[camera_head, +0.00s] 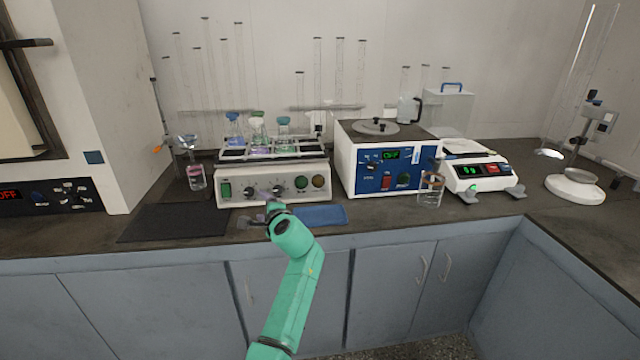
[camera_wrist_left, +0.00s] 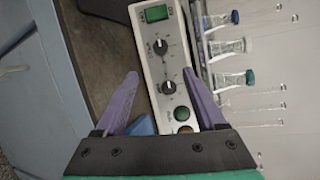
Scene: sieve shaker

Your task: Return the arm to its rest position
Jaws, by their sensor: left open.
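My left arm (camera_head: 295,285) is green and reaches up from the bottom of the head view. Its left gripper (camera_head: 258,209) is over the bench front, just before the shaker (camera_head: 228,191) with its knobs and green switch. In the left wrist view my left gripper (camera_wrist_left: 160,82) has its two purple fingers spread apart with nothing held between them. The shaker's control panel (camera_wrist_left: 156,65) shows beyond and between the fingers. Whether a finger touches the panel cannot be told. My right gripper is in neither view.
Stoppered flasks (camera_head: 257,132) stand on the shaker. A blue mat (camera_head: 322,215) and a black mat (camera_head: 170,222) lie at the bench front. A blue-panelled device (camera_head: 372,178), a glass beaker (camera_head: 430,192) and a balance (camera_head: 490,182) stand to the right. A pink-liquid beaker (camera_head: 196,180) is left.

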